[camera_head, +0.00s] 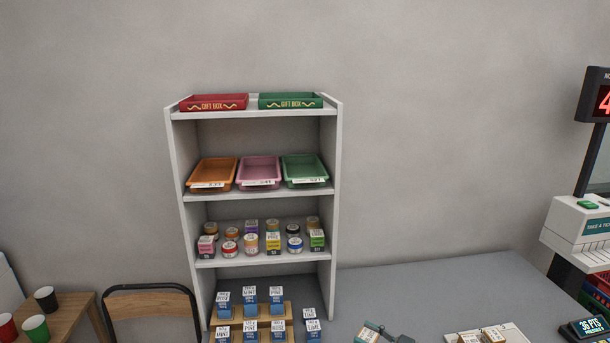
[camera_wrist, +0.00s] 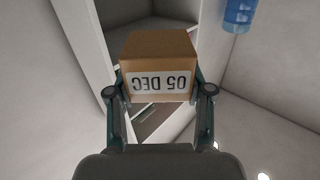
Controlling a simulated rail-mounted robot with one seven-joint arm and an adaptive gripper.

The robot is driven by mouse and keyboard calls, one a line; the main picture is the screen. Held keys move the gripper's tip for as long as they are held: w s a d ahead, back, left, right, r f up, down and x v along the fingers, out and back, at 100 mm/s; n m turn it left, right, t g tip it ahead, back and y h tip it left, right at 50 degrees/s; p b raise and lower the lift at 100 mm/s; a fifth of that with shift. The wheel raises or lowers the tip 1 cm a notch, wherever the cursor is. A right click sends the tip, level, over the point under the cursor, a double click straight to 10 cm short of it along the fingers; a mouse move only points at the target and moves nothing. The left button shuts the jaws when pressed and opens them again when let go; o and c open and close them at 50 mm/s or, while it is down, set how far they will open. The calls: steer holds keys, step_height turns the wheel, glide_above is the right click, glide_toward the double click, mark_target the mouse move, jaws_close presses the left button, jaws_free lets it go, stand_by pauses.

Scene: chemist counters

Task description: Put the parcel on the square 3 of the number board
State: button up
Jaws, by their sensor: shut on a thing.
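The parcel (camera_wrist: 158,50) is a brown box with a white label reading "05 DEC", upside down in the wrist view. My gripper (camera_wrist: 159,84) is shut on it, one finger at each side. I cannot make out the parcel or the gripper for certain in the head view. A white board (camera_head: 461,338) with small brown boxes on it is cut off by the bottom edge of the head view. No numbers can be read on it, so I cannot tell whether it is the number board or where square 3 is.
A white shelf unit (camera_head: 337,190) holds gift boxes, coloured trays and jars. Small blue boxes (camera_head: 250,310) on wooden stands are in front. A grey-green device (camera_head: 370,333) lies at the bottom edge. Bare counter (camera_head: 430,285) lies between.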

steer(key=s+d+m+t+h, duration=0.1)
steer(key=d+m+t+h, duration=0.2)
steer(key=d, duration=1.4)
steer(key=s+d+f+m+t+h, duration=0.1)
steer(key=d+m+t+h, duration=0.3)
steer(key=d+h, duration=0.5)
steer(key=d+m, duration=0.2)
steer(key=d, duration=0.7)
steer(key=shift+d+f, duration=0.3)
steer(key=shift+d, duration=0.05)
steer(key=shift+f+p, duration=1.55)
steer(key=shift+f, duration=3.05)
steer(key=shift+s+f, duration=0.1)
steer(key=shift+f, duration=0.1)
steer(key=shift+f, duration=0.15)
